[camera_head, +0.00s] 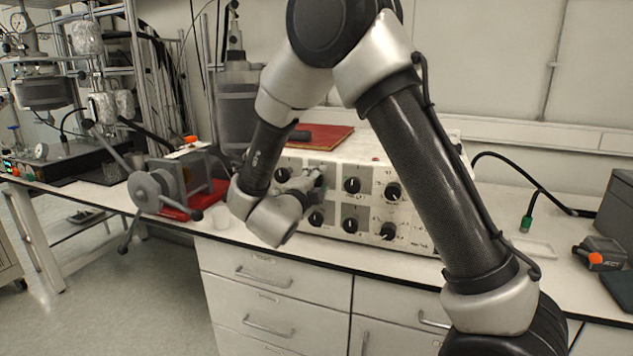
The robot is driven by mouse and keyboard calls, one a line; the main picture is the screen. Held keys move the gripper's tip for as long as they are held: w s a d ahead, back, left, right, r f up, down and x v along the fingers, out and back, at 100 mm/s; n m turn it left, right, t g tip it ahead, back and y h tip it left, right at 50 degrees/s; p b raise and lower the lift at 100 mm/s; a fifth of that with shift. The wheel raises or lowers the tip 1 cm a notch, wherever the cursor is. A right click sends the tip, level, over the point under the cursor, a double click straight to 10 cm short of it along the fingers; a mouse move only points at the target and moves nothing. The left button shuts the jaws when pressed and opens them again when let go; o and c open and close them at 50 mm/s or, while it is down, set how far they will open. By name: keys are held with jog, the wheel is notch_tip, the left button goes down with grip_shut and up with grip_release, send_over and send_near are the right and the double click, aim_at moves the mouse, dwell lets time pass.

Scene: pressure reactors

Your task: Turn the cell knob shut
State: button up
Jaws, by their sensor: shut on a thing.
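A white control box (335,160) with several black knobs in two rows stands on the bench behind my arm. Which knob is the cell knob I cannot tell from this view. My gripper (318,180) is at the upper left part of the box's front panel, shut on a knob there. The fingers and the held knob are small and mostly hidden by the gripper and wrist. Free knobs show to the right, such as one upper black knob (352,185) and one lower black knob (350,225).
A red folder (325,136) lies on top of the box. An orange-and-black tool (600,256) lies at the right. White drawers (270,290) are below the bench top.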

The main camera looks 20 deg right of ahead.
jog(key=o, duration=1)
jog(key=shift+s, duration=0.1)
jog(key=v, duration=1.2)
